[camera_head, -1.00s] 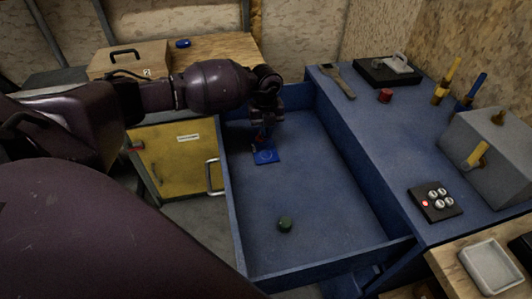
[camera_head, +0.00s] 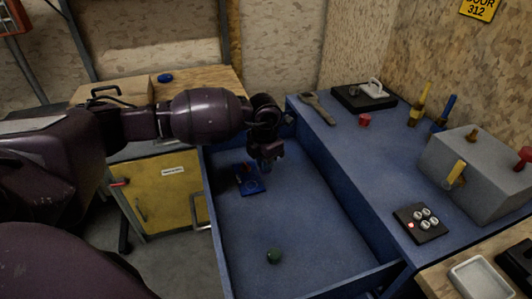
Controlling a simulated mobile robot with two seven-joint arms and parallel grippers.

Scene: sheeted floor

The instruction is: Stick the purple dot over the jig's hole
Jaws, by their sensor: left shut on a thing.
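The jig appears to be the small blue plate (camera_head: 251,187) with a faint ring mark and a small red part by its far left edge. It lies on the floor of the blue tray (camera_head: 300,222), towards the far left. My left gripper (camera_head: 267,165) hangs above the tray floor, just right of and beyond the plate in the head view. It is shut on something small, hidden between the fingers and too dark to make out. I cannot pick out a purple dot or see the hole clearly. My right gripper is not in view.
A dark green round object (camera_head: 273,256) lies on the near tray floor. The raised blue bench (camera_head: 345,155) on the right holds a wrench (camera_head: 317,108), a red cap (camera_head: 365,120), a grey box (camera_head: 480,172) and a button panel (camera_head: 421,223). The tray's middle is clear.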

